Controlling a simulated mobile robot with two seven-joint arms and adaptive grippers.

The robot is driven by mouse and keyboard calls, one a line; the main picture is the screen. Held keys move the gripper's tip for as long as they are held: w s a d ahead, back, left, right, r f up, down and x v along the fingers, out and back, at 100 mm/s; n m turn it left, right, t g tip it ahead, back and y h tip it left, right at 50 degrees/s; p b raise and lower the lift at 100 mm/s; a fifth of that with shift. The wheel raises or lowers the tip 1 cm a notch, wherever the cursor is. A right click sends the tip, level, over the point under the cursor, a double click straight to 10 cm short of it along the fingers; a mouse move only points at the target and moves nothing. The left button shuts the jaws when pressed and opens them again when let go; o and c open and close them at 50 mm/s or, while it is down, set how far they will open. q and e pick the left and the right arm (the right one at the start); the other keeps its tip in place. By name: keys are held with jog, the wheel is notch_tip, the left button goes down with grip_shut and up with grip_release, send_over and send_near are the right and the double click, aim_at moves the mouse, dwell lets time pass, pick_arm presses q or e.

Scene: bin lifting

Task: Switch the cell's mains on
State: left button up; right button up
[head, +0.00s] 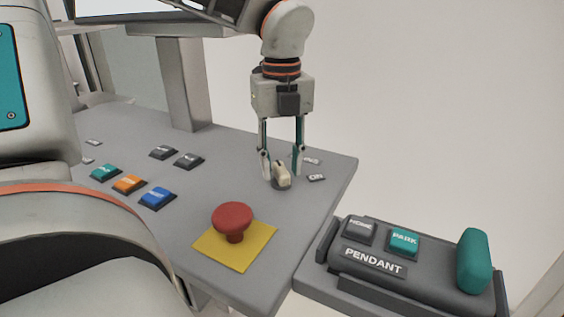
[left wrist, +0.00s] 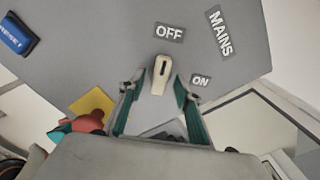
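The mains switch is a cream rotary knob (head: 282,176) on a dark round base near the right edge of the grey console. In the left wrist view the knob (left wrist: 161,75) has a dark mark at its upper end, which points toward the OFF label (left wrist: 169,32). The ON label (left wrist: 200,81) lies to its right, and the MAINS label (left wrist: 220,33) is at upper right. My left gripper (head: 281,168) points down with its fingers either side of the knob. It is open, with small gaps beside the knob in the left wrist view (left wrist: 160,82). My right gripper is not in view.
A red mushroom button (head: 232,218) on a yellow plate (head: 237,246) stands in front of the knob. Teal, orange, blue and dark buttons (head: 157,197) lie to the left. A pendant (head: 374,262) is at lower right. A grey post (head: 185,85) rises behind.

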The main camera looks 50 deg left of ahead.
pick_arm(q)
grip_shut()
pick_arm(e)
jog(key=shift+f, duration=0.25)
